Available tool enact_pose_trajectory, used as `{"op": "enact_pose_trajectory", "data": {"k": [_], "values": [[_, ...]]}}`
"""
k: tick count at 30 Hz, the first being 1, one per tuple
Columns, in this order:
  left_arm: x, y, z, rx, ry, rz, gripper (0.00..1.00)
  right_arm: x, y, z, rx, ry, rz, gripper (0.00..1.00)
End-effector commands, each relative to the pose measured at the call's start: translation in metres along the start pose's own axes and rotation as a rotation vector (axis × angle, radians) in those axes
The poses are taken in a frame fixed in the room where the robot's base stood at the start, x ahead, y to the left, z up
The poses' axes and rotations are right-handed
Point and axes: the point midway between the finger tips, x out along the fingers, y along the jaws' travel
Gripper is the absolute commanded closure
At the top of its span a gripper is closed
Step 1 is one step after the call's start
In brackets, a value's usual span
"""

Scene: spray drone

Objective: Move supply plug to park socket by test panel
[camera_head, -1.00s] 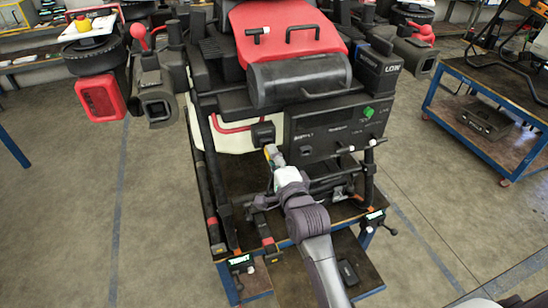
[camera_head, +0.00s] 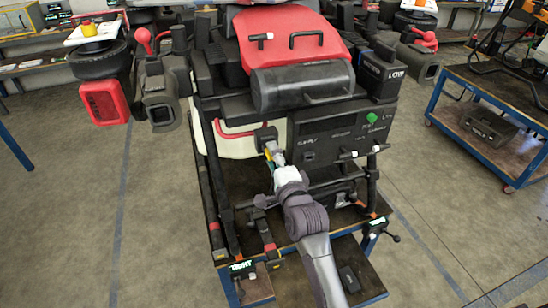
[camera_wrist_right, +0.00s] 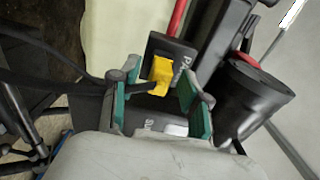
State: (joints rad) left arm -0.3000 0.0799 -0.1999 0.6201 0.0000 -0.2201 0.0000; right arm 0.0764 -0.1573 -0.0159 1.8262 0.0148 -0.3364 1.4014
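The yellow supply plug (camera_wrist_right: 160,75) sits against a black block, the park socket (camera_wrist_right: 172,48), whose label begins "PA"; I cannot tell how deep it is seated. A black cable runs from the plug to the left. In the head view the socket (camera_head: 265,134) is beside the left edge of the black test panel (camera_head: 343,134). My right gripper (camera_wrist_right: 156,108) has its green-padded fingers spread on either side of the plug, with visible gaps. In the head view my right gripper (camera_head: 273,153) is just below the socket and hides most of the plug. My left gripper is not in view.
The panel carries a green knob (camera_head: 371,117) and white-tipped levers. A dark cylinder (camera_wrist_right: 252,98) stands close to the right finger in the wrist view. Black frame bars and a blue-edged cart (camera_head: 338,233) lie below. A blue trolley (camera_head: 490,130) stands right, beyond open floor.

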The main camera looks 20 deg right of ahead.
Motion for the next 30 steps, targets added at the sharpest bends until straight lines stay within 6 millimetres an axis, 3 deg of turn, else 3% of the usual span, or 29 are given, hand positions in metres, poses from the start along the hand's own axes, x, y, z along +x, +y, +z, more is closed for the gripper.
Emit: {"op": "enact_pose_trajectory", "data": {"k": [11,24,30], "values": [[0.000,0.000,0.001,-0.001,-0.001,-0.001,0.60,-0.011,0.001,0.000,0.001,0.000,0.002,0.53],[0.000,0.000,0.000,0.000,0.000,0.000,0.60,-0.098,0.001,0.000,0.000,0.001,0.003,0.53],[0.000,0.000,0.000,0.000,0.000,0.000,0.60,-0.117,0.001,0.000,0.001,0.000,0.001,0.53]]}}
